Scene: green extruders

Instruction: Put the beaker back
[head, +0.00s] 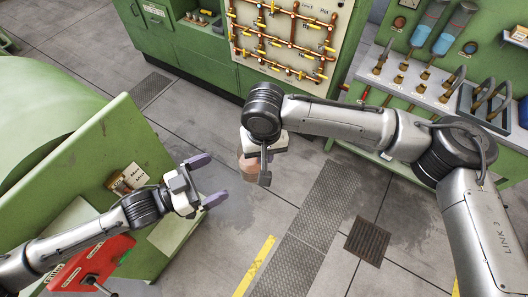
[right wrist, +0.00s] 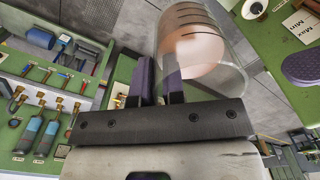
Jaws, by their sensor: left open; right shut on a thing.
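The beaker (right wrist: 205,60) is a clear cylinder with dark marks and a pinkish content, large and tilted in the right wrist view. In the head view only a small pinkish part of it (head: 247,164) shows beside my right gripper (head: 262,172). In the right wrist view the two dark fingers of my right gripper (right wrist: 159,82) are close together at the beaker's wall, shut on it. The beaker is in the air above the floor. My left gripper (head: 210,180) is open and empty, to the left of the beaker, its purple-grey fingers apart and pointing toward it.
A green machine (head: 98,150) with a Max/Min label stands at the left. A red panel (head: 95,265) is below it. A pipe board (head: 285,45) with yellow handles is at the back. A green bench (head: 405,85) with blue cylinders is at the right. The floor between is clear.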

